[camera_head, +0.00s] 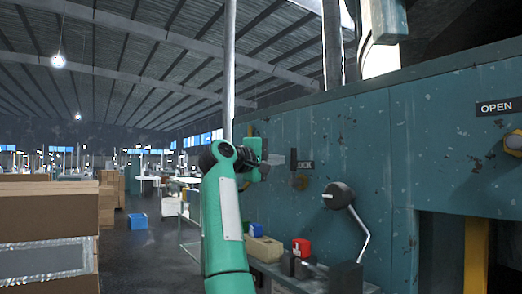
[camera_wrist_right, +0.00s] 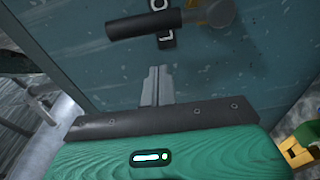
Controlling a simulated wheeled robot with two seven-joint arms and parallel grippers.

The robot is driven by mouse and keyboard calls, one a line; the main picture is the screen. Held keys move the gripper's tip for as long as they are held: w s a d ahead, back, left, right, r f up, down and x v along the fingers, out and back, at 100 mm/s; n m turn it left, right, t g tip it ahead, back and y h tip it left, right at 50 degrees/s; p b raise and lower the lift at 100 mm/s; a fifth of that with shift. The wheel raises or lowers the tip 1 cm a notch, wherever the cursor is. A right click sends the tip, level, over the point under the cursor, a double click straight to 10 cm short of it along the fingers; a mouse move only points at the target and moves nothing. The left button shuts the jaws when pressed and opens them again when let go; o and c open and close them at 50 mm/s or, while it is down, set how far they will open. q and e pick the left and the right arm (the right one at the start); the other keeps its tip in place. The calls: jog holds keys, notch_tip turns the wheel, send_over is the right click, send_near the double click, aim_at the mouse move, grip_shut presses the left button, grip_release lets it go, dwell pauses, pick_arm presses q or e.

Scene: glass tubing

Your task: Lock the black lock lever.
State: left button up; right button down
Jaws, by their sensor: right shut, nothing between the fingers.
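The black lock lever (camera_wrist_right: 145,23) lies across the top of the right wrist view, joined at its right end to a round pivot with brass behind it. In the head view the lever (camera_head: 293,160) stands roughly upright on the teal machine wall, beside a small dark lettered sign (camera_head: 306,165). My right gripper (camera_wrist_right: 156,85) is shut and empty, its grey fingers pointing toward the wall with a visible gap in the picture below the lever. In the head view the gripper (camera_head: 272,160) is just left of the lever, partly hidden by my wrist. My left gripper is not in view.
A black knob with a metal crank handle (camera_head: 362,238) sticks out to the right. A red block (camera_head: 301,247) and other items sit on a ledge below. An OPEN sign (camera_head: 496,107) is at far right. Cardboard boxes (camera_head: 45,205) stand at left.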

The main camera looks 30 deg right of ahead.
aim_at(295, 165)
jog(key=s, duration=0.2)
jog(key=s+p, duration=0.1)
jog(key=s, duration=0.1)
jog(key=shift+a+f, duration=0.1)
jog(key=shift+a, duration=0.25)
jog(key=shift+a, duration=0.15)
